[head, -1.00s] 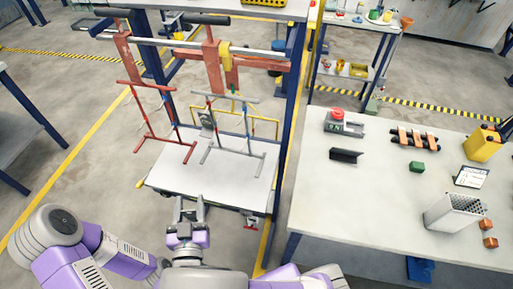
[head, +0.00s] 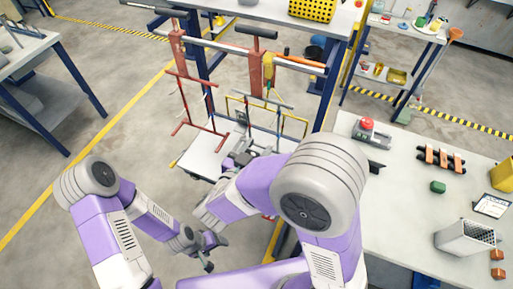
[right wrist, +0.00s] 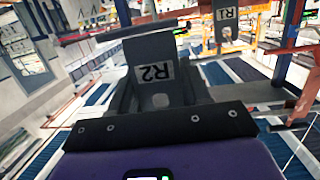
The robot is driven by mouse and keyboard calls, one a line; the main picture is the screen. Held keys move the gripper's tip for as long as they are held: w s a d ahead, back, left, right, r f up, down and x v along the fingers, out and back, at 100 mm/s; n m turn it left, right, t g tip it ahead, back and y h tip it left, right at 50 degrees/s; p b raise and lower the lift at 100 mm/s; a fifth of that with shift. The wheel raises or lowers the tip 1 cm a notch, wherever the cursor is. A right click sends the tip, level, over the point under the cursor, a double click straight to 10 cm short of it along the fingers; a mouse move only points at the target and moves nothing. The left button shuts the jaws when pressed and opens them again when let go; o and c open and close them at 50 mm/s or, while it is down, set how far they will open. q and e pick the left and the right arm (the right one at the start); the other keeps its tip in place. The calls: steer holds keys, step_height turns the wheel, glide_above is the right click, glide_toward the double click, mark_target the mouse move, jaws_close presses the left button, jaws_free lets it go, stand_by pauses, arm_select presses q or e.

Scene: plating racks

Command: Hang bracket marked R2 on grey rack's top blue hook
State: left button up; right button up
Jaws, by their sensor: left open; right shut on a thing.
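Bracket R2 (right wrist: 188,88) is a dark grey plate with an upside-down white R2 label, close up in the right wrist view. My right gripper (head: 242,157) is shut on it, low in front of the grey rack (head: 268,103); the bracket is hard to make out in the head view. A bracket marked R1 (right wrist: 228,28) hangs beyond R2, upper right in the right wrist view. The rack's blue hooks are too small to tell apart. My left gripper (head: 207,252) is open and empty, low and away from the rack.
A red rack (head: 190,75) stands left of the grey one on the white platform (head: 203,160). A yellow frame (head: 297,127) is behind the grey rack. The right-hand table (head: 400,205) holds a red button, a green block and a perforated box (head: 465,237).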

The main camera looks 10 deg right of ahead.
steer(key=p, duration=0.1)
glide_toward(278, 118)
steer(key=shift+x, duration=2.25)
steer(key=shift+w+r+p, duration=0.1)
steer(key=shift+w+p, duration=0.05)
steer(key=shift+p, duration=0.2)
steer(key=shift+w+d, duration=0.25)
steer(key=shift+w+d, duration=0.2)
steer(key=shift+w, duration=0.1)
steer(key=shift+w+d, duration=0.1)
steer(key=shift+w, duration=0.05)
steer(key=shift+w+d+f, duration=0.1)
steer(key=shift+f, duration=0.15)
steer(key=shift+w+d+f, duration=0.2)
steer(key=shift+w+d, duration=0.05)
steer(key=shift+w, duration=0.05)
